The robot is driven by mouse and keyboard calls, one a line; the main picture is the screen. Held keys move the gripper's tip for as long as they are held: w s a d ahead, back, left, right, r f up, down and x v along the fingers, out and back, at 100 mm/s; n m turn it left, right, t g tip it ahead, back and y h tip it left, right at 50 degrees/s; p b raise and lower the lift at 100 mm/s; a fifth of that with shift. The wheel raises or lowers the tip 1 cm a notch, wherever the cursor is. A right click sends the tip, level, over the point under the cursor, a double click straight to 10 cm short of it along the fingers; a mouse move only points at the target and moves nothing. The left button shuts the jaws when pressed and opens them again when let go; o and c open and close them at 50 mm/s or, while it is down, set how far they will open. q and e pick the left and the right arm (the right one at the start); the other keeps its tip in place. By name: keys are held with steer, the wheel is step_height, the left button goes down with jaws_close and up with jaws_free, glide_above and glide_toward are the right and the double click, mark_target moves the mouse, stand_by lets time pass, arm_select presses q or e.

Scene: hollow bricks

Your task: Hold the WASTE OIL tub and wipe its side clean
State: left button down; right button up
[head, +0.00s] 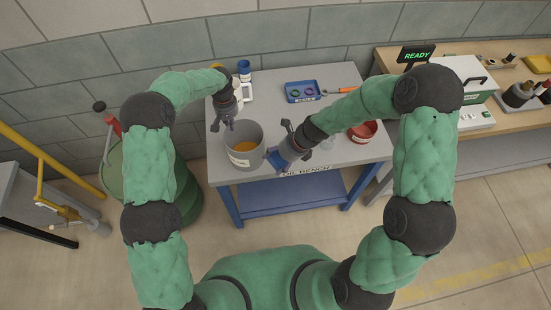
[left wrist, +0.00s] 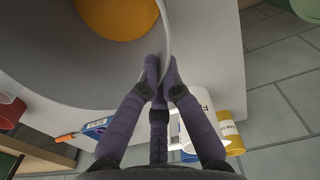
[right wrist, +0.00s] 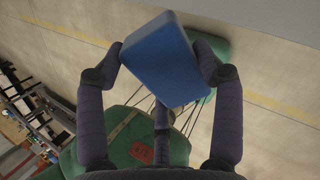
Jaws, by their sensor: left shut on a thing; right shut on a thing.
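The grey tub (head: 257,133) stands on the bench with amber oil (head: 244,147) in its bottom and a pale label on its front, too small to read fully. My right gripper (head: 279,156) is shut on a blue sponge (right wrist: 160,60), held at the tub's right side. I cannot tell whether the sponge touches the wall. Any dirt on that side is hidden.
A red bowl (head: 362,132) stands to the right. A white container (head: 246,92) and a blue-capped can (head: 244,70) stand behind the tub. A green drum (head: 187,185) is left.

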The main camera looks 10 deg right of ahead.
steer(key=shift+r, duration=4.65)
arm_select(q)
steer(key=c, duration=1.4)
jaws_free()
steer(key=shift+o, duration=0.2)
step_height(320, 180, up, 12)
